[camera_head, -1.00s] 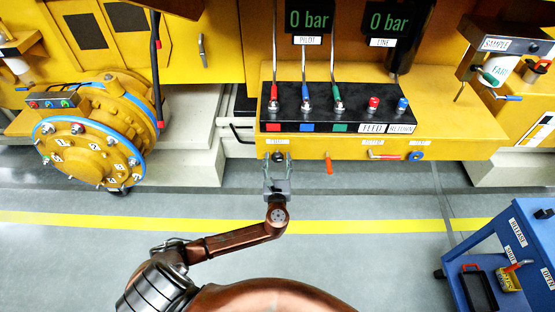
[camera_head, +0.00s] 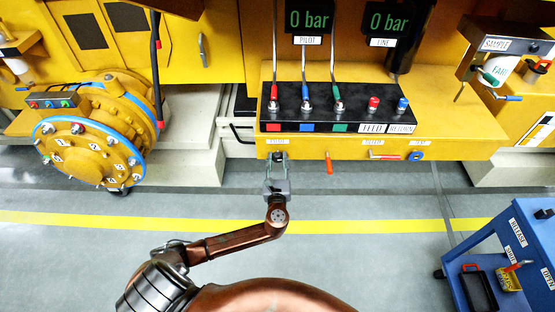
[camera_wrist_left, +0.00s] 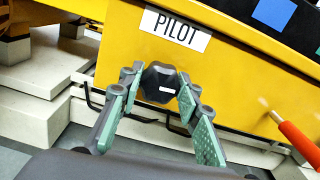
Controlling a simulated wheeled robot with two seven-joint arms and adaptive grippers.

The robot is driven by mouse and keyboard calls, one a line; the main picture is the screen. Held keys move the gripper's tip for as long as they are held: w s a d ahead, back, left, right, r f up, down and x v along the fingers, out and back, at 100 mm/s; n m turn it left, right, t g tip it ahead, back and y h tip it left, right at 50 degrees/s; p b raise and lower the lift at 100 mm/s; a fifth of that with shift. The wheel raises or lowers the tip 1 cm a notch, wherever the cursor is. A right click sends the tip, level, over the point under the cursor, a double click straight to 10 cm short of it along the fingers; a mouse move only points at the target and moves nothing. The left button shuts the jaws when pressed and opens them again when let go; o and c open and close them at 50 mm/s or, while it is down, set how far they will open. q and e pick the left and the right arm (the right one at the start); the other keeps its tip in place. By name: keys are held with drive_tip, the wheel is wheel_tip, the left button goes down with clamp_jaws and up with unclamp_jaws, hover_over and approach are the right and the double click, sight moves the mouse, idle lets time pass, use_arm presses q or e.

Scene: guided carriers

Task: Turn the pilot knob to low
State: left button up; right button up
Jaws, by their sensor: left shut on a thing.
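The pilot knob (camera_wrist_left: 159,84) is a dark, lobed knob with a white mark, on the yellow front face under the PILOT label (camera_wrist_left: 176,30). In the left wrist view it sits between the green-padded fingers of my left gripper (camera_wrist_left: 158,98). In the head view my left gripper (camera_head: 277,165) is at the lower front of the yellow panel, shut on the knob, which it mostly hides there. The white mark lies roughly level in the wrist view. No low marking can be read. My right gripper is not in view.
Further right are a red handle (camera_head: 384,156) and a blue knob (camera_head: 416,156). A black hose block (camera_head: 350,120) is above. A blue cart (camera_head: 505,255) stands at lower right. The floor in front is open.

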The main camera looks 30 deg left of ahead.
use_arm(q)
drive_tip(key=n, duration=0.2)
drive_tip(key=shift+n, duration=0.4)
drive_tip(key=n+b, duration=0.1)
drive_tip(key=n, duration=0.3)
drive_tip(key=shift+f+n, duration=0.15)
drive_tip(key=shift+n, duration=0.15)
drive_tip(key=n+b, duration=0.3)
drive_tip(key=n, duration=0.2)
drive_tip(key=n+b, duration=0.2)
drive_tip(key=n, duration=0.2)
drive_tip(key=shift+n, duration=0.3)
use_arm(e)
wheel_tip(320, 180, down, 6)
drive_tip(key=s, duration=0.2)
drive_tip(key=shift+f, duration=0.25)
use_arm(q)
drive_tip(key=shift+a+b, duration=0.1)
drive_tip(key=shift+b, duration=0.2)
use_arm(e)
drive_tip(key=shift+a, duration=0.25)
use_arm(q)
drive_tip(key=o, duration=1.2)
drive_tip(key=shift+c, duration=0.2)
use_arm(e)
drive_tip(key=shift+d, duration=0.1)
